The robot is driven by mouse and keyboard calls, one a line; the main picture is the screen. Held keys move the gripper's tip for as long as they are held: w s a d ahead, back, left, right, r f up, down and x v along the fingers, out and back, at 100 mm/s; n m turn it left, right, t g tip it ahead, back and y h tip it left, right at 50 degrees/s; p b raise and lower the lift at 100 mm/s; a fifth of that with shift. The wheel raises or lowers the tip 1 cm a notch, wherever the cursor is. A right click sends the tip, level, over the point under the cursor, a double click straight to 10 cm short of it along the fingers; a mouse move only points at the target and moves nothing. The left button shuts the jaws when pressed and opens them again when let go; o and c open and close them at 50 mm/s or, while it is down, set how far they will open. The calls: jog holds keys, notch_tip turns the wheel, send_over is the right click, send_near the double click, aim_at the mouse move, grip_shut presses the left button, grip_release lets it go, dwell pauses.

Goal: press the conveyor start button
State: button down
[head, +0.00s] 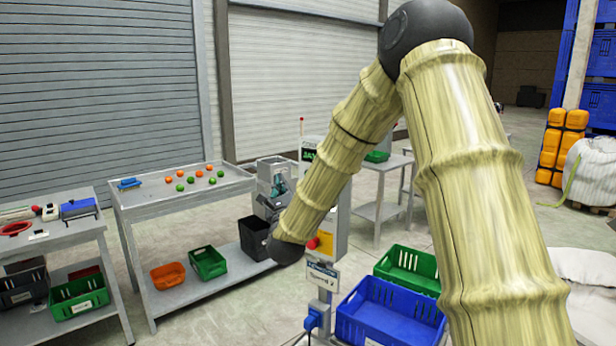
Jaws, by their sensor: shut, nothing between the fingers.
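A control post stands at the centre, partly behind my forearm. A yellow box (326,242) with a red button (313,243) is mounted on it, just right of my wrist. I cannot make out a start button or its label; the arm may cover it. My forearm slants down to the left and ends in a dark wrist joint near the post.
A grey machine (274,178) stands behind the wrist, by a black bin (254,236). A table (150,206) with orange and green balls is at left. A green crate (408,266) and blue crate (372,328) sit low right of the post.

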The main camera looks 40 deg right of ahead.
jog(key=w+d, duration=0.2)
jog(key=d, duration=0.5)
jog(key=shift+w+d+p, duration=0.15)
jog(key=shift+d+p, duration=0.1)
jog(key=shift+p, duration=0.2)
jog(key=shift+d, duration=0.1)
dwell(1.2)
jog(key=shift+w+d+b, duration=0.1)
jog(key=shift+d+b, duration=0.2)
jog(key=shift+b, duration=0.2)
jog(key=shift+w+d, duration=0.15)
jog(key=shift+d, duration=0.2)
dwell(0.9)
jog(key=shift+b, duration=0.35)
jog(key=shift+s+a+b, duration=0.3)
jog(key=shift+a+b, duration=0.2)
jog(key=shift+a, duration=0.3)
